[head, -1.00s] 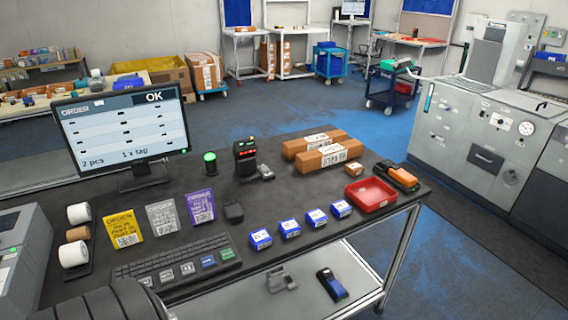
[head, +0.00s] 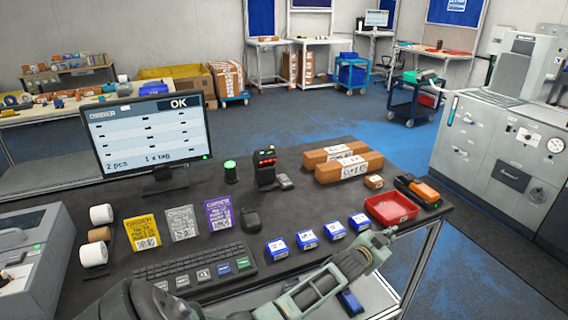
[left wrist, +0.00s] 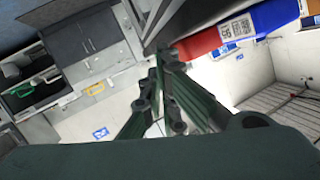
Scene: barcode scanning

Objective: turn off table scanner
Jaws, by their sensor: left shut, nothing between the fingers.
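The table scanner (head: 266,168) is a black upright device on the dark table, with red lights lit on its face. A round green-lit button (head: 230,172) stands to its left, and a small grey piece (head: 285,181) lies at its right foot. My left gripper (head: 386,238) is at the table's front right, near the small blue boxes and red tray, well to the right of the scanner. In the left wrist view its dark green fingers (left wrist: 158,62) are shut and empty. My right gripper is not in view.
A monitor (head: 146,138) showing OK stands at the left. A keyboard (head: 195,268), several blue boxes (head: 307,238), a red tray (head: 391,208), brown parcels (head: 348,167) and an orange-black device (head: 418,191) occupy the table. Bare tabletop lies between the scanner and blue boxes.

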